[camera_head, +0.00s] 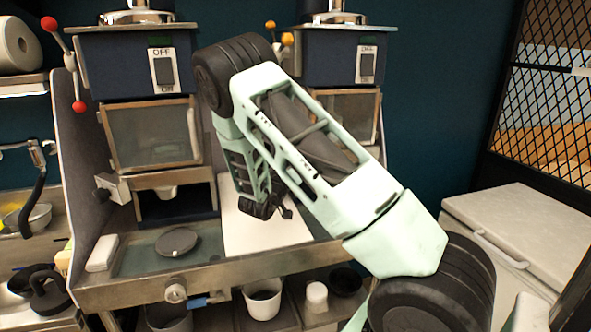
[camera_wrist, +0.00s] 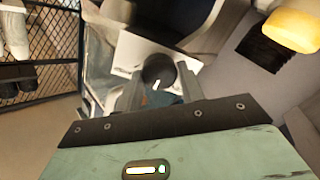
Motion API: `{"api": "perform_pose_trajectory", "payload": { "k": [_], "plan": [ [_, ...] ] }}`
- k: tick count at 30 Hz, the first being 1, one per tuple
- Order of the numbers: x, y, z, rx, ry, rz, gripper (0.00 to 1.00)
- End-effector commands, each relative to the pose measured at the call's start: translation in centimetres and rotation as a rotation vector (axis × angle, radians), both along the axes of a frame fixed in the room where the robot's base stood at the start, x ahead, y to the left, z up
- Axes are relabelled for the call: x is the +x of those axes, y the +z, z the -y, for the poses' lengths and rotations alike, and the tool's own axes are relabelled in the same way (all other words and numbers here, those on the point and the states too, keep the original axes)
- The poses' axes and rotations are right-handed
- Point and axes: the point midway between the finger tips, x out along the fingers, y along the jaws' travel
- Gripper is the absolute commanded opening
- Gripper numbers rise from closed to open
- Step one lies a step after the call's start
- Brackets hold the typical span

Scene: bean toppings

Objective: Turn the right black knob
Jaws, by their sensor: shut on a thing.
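The right black knob (camera_wrist: 158,68) shows in the wrist view as a dark round shape between my fingertips, close in front of a pale metal bracket. My gripper (camera_wrist: 160,84) is shut on it, one grey finger on each side. In the head view my gripper (camera_head: 266,206) is low in front of the right machine (camera_head: 342,62), and my arm hides the knob and much of that machine. A matching black knob (camera_head: 101,195) sits at the left side of the left machine (camera_head: 135,62).
A metal-edged counter (camera_head: 130,292) runs below the machines, with a dark round lid (camera_head: 177,242) and a white block (camera_head: 102,253) on it. Cups (camera_head: 263,300) stand underneath. A white cabinet (camera_head: 520,225) and mesh screen (camera_head: 545,90) are at the right.

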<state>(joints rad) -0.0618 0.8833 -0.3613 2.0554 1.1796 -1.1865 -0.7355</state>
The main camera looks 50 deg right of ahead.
Motion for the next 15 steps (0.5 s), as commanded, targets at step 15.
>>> {"api": "perform_pose_trajectory", "payload": {
  "k": [15],
  "plan": [
    [0.15,0.12,-0.15,-0.111,0.003,-0.467,0.16]
  ]
}}
